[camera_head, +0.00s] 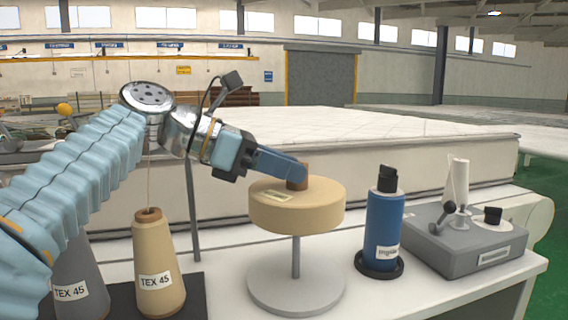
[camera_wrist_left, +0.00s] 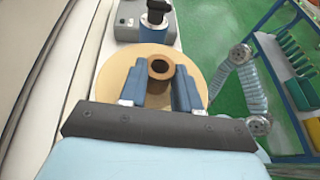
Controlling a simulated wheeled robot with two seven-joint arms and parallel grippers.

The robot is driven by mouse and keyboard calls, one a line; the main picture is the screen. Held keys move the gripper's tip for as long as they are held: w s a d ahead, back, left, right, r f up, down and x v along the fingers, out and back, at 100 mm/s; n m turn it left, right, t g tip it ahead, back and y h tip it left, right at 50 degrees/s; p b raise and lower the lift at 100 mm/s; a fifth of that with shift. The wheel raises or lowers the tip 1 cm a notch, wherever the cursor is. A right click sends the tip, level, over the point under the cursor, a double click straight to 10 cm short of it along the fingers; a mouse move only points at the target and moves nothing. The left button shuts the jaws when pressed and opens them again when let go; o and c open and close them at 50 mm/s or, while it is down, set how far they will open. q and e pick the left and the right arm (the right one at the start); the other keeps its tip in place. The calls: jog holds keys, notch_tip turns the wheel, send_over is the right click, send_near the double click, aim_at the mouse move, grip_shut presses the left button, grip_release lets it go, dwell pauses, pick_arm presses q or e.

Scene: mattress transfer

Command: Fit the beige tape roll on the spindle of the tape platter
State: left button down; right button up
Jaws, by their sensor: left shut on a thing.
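The beige tape roll (camera_head: 297,212) is a thick disc with a brown core standing up at its top and a small label. My left gripper (camera_head: 295,176) is shut on the core from above. In the left wrist view the fingers (camera_wrist_left: 160,84) stand on either side of the core, which has a dark open hole, above the roll (camera_wrist_left: 112,72). The tape platter (camera_head: 270,292) is a pale round base with a thin grey spindle (camera_head: 296,257). The roll is level, well above the base, and the spindle meets its underside in the picture. Whether the spindle's tip is inside the core is hidden.
A beige yarn cone (camera_head: 157,255) and a grey cone (camera_head: 80,268) stand left. A long mattress (camera_head: 400,165) lies behind.

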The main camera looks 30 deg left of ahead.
aim_at(287, 187)
pick_arm(q)
jog(key=shift+p, duration=0.6)
pick_arm(e)
jog(key=shift+r, duration=0.6)
pick_arm(q)
jog(key=shift+f+b, duration=1.15)
jog(key=shift+f, duration=0.45)
pick_arm(e)
jog(key=shift+f, duration=1.15)
pick_arm(q)
jog(key=shift+f+b, duration=1.55)
jog(key=shift+f, duration=0.65)
pick_arm(e)
jog(key=shift+w+d+f, duration=0.1)
jog(key=shift+d+f, duration=0.15)
jog(key=shift+f, duration=0.5)
jog(key=shift+w+d+f, duration=0.1)
jog(key=shift+d+f, duration=0.15)
jog(key=shift+f, duration=0.5)
pick_arm(q)
jog(key=shift+f, duration=0.2)
pick_arm(e)
jog(key=shift+f, duration=0.1)
